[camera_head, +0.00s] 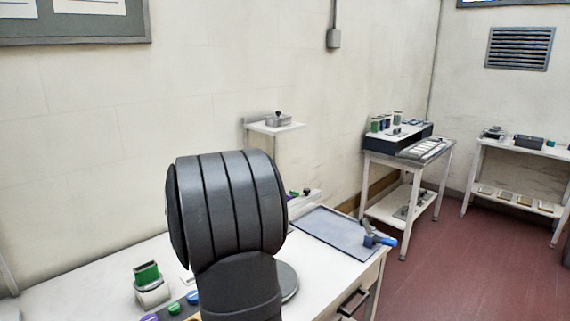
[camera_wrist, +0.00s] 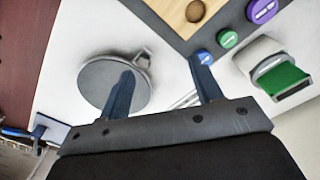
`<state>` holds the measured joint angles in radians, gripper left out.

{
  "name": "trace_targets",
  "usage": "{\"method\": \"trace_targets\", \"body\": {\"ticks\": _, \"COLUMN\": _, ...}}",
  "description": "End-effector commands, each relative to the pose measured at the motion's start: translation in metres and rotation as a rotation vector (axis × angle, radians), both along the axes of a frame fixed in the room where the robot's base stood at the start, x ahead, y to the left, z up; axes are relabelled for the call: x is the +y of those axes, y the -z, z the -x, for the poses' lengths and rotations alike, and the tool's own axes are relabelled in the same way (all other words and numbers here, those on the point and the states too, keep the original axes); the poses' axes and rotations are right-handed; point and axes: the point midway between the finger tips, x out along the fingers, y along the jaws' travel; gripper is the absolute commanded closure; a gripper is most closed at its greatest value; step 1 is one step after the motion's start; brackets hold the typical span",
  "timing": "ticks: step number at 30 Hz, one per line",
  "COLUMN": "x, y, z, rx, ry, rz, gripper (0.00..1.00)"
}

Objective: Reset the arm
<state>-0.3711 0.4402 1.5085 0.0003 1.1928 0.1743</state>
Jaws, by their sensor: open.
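My gripper (camera_wrist: 162,64) shows in the wrist view with its two blue-grey fingers spread apart and nothing between them. It is above the white worktop, with a round grey disc (camera_wrist: 97,82) beyond the left finger. A blue round piece (camera_wrist: 200,57) shows close to the right fingertip; I cannot tell the height between them. In the head view my dark arm stands upright in the middle and hides the gripper. The disc's edge (camera_head: 289,282) shows just right of the arm.
A white holder with a green top (camera_head: 148,274) stands left of my arm, near several coloured round pieces (camera_head: 174,308). A grey-blue mat (camera_head: 325,227) and a blue-handled tool (camera_head: 381,240) lie to the right. A side table (camera_head: 405,165) stands beyond, past open red floor (camera_head: 460,250).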

Motion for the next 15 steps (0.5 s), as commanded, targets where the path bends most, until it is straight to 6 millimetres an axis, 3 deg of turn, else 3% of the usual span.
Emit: {"method": "trace_targets", "body": {"ticks": 15, "x": 0.025, "y": -0.028, "z": 0.093, "rx": -0.001, "ry": -0.003, "rz": 0.000, "gripper": 0.41}}
